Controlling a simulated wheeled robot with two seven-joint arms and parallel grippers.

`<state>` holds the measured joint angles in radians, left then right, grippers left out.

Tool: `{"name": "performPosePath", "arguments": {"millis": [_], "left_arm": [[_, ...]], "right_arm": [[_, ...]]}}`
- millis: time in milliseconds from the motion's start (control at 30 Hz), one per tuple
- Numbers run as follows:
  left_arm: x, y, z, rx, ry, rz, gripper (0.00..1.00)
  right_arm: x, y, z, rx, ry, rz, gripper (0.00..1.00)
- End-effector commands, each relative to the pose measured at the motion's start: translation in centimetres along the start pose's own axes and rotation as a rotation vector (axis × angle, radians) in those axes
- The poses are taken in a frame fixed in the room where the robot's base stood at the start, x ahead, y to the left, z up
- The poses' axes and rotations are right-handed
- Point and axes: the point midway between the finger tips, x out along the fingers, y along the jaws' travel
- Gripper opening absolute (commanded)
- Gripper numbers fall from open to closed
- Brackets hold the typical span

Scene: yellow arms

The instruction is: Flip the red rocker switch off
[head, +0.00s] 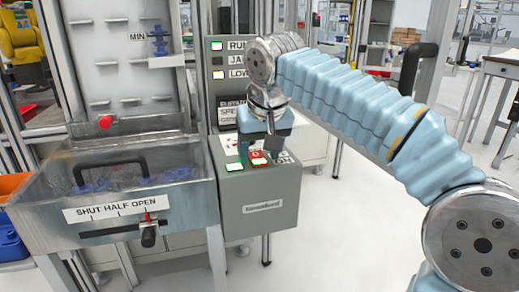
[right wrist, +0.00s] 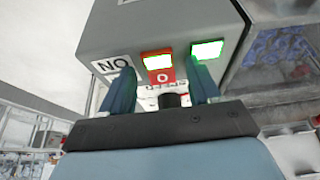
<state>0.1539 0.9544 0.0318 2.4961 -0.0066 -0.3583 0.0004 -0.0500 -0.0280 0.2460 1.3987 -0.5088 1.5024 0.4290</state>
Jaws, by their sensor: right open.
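The red rocker switch (head: 256,154) sits on the sloped top of a grey control box (head: 262,204). In the right wrist view the red rocker switch (right wrist: 162,76) shows a white O and a bright lit end, beside an upside-down "ON" label (right wrist: 112,65). My right gripper (head: 262,148) is over the switch, pointing down and partly hiding it. In the right wrist view the open right gripper (right wrist: 162,78) has one finger on each side of the switch, with nothing between them. I cannot tell whether it touches the switch. My left gripper is not in view.
A green-lit switch (head: 233,167) is left of the red one. Behind stands a panel with RUN, JAM and LOW lamps (head: 217,46). At left is a metal hopper (head: 190,201) with a black handle and a "SHUT HALF OPEN" lever (head: 149,236).

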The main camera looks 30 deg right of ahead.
Motion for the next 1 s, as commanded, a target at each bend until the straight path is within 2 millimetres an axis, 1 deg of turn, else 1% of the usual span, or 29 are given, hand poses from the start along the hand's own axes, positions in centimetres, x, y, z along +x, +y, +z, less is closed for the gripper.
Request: {"name": "performPosePath", "arguments": {"millis": [100, 467, 600, 800, 1000], "left_arm": [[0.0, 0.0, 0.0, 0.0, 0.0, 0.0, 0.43], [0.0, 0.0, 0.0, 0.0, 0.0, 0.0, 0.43], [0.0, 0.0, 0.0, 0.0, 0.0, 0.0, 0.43], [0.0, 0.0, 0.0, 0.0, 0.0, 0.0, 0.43], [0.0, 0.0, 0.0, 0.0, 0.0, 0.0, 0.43]], "right_arm": [[-0.02, 0.01, 0.0, 0.0, 0.0, 0.0, 0.62], [-0.05, 0.01, 0.0, 0.0, 0.0, 0.0, 0.07], [-0.03, 0.01, -0.17, 0.001, -0.024, 0.001, 0.06], [0.09, -0.02, -0.77, 0.002, -0.173, 0.001, 0.06], [-0.01, -0.01, -0.94, 0.001, -0.256, -0.001, 0.06]]}}
